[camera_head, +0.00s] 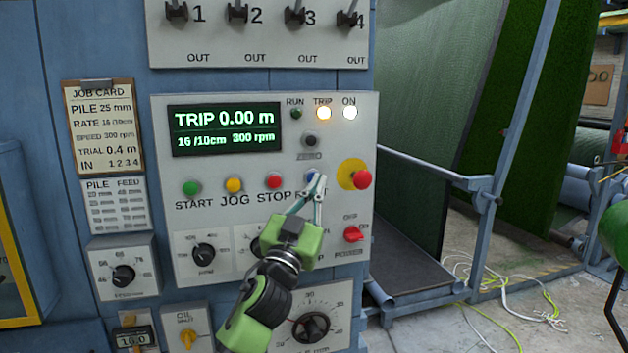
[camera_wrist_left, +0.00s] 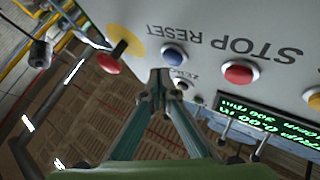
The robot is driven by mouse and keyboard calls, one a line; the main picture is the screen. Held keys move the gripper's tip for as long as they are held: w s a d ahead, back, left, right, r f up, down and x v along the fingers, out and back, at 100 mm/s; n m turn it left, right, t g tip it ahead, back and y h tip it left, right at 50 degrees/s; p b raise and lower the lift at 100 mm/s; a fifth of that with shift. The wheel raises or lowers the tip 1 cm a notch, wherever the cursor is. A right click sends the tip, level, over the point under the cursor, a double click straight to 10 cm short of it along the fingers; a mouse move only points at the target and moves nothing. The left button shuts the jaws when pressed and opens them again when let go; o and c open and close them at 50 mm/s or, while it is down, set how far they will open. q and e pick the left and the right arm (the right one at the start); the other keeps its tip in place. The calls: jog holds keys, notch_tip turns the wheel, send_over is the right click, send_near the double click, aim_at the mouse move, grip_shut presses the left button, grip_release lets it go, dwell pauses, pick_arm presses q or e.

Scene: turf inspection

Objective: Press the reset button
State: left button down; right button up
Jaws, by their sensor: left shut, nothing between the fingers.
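The blue reset button (camera_head: 311,177) is on the grey control panel (camera_head: 365,130), right of the red stop button (camera_head: 274,181). In the head view my left gripper (camera_head: 319,184) partly covers it and its label. In the left wrist view the panel appears upside down, and the blue reset button (camera_wrist_left: 174,57) shows whole, beside the label RESET. My left gripper (camera_wrist_left: 160,78) is shut and empty, its tips just short of the button in that picture. I cannot tell whether they touch it.
The display (camera_head: 225,130) reads TRIP 0.00 m. The TRIP lamp (camera_head: 323,113) glows amber and the ON lamp (camera_head: 350,112) white; the RUN lamp (camera_head: 296,113) is dark. A red mushroom button (camera_head: 362,179) on a yellow disc sticks out right of the reset button.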

pick_arm(q)
jog(key=shift+w, duration=0.15)
jog(key=shift+w+a, duration=0.1)
jog(key=shift+w, duration=0.2)
dwell(0.3)
jog(key=shift+w+a+b, duration=0.25)
jog(key=shift+w+b, duration=0.1)
jog(key=shift+w, duration=0.15)
dwell(0.5)
dwell(0.3)
jog(key=shift+s+d+f+p, duration=0.1)
jog(key=shift+s+d+p, duration=0.1)
jog(key=shift+s, duration=0.25)
jog(key=shift+s+d+p, duration=0.1)
jog(key=shift+s+p, duration=0.05)
jog(key=shift+s, duration=0.3)
jog(key=shift+s+d, duration=0.1)
